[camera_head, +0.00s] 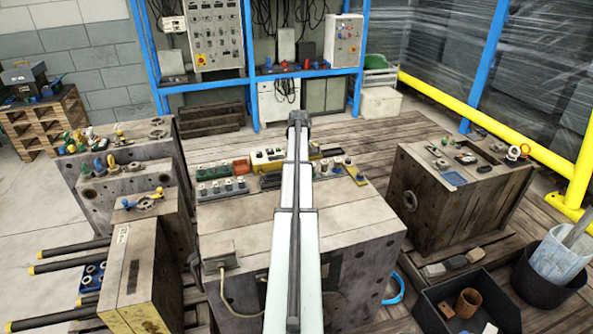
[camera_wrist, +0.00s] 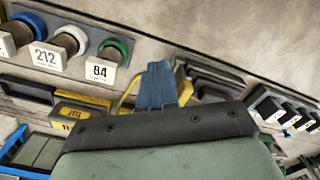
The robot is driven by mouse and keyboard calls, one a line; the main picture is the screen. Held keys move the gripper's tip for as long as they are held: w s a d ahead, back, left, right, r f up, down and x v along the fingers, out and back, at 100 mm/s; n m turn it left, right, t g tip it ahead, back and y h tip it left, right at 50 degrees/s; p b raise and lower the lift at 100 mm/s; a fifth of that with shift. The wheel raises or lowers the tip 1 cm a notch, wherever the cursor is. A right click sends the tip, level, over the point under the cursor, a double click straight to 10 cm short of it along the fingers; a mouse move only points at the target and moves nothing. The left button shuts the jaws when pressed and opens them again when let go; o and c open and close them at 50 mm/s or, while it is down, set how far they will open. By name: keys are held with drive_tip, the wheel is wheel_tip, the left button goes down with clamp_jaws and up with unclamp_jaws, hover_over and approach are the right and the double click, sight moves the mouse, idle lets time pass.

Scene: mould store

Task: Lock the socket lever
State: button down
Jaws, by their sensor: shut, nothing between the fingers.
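My gripper (camera_wrist: 157,72) shows in the wrist view as narrow blue fingers, closed together and empty, beyond my dark wrist plate. Just left of the fingers is a thin yellow bar (camera_wrist: 128,96), which may be the socket lever; contact cannot be told. Dark socket housings (camera_wrist: 205,82) with yellow parts lie behind and right of the fingers. A yellow-framed housing (camera_wrist: 78,108) lies to the left. In the head view, yellow connectors (camera_head: 265,157) sit on the middle mould block (camera_head: 240,222). There my arm hides the fingers and part of the row.
Cylindrical plugs tagged 212 (camera_wrist: 46,54) and 84 (camera_wrist: 102,73) stand at upper left in the wrist view. Grey modules (camera_wrist: 290,108) line the right. The block's front top is mostly bare.

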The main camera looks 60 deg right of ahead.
drive_tip(key=shift+s+d+r, duration=0.15)
drive_tip(key=shift+s+d, duration=0.2)
wheel_tip(320, 180, up, 7)
idle(1.0)
idle(0.4)
